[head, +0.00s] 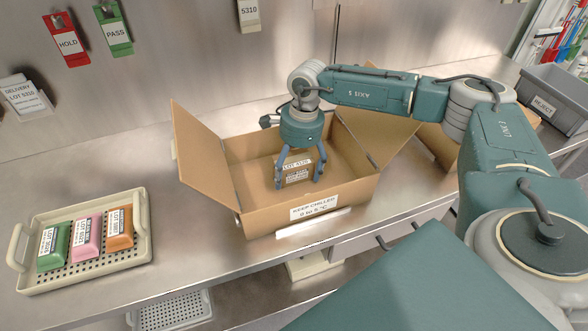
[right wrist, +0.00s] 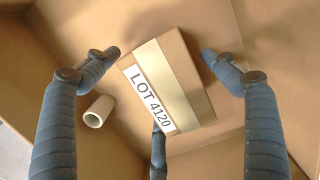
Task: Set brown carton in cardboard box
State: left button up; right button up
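The brown carton (head: 296,172) is inside the open cardboard box (head: 262,212) on the steel bench. In the right wrist view the brown carton (right wrist: 185,75) lies tilted, with a pale tape strip and a label reading LOT 4120. The inside of the cardboard box (right wrist: 270,30) surrounds it. My right gripper (head: 299,184) reaches down into the box over the carton. In the wrist view its fingers (right wrist: 160,60) are spread around the carton, with gaps at the sides. One finger overlaps the label end; contact there is unclear. My left gripper is not in view.
A white tube (right wrist: 98,111) lies in the box beside the carton. A beige tray (head: 142,243) with green, pink and orange packs stands at left. A grey REJECT bin (head: 552,98) is at far right. Another cardboard box (head: 440,146) stands behind my right arm.

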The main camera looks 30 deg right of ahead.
aim_at(298, 161)
jog(key=shift+r, duration=0.25)
jog(key=r+b, duration=0.1)
jog(key=r, duration=0.2)
jog(key=r+b, duration=0.1)
jog(key=r, duration=0.3)
jog(key=d+r+b, duration=0.1)
jog(key=r, duration=0.2)
jog(key=shift+s+d+r, duration=0.1)
jog(key=shift+r, duration=0.1)
jog(key=shift+s+d+r, duration=0.1)
jog(key=shift+r, duration=0.55)
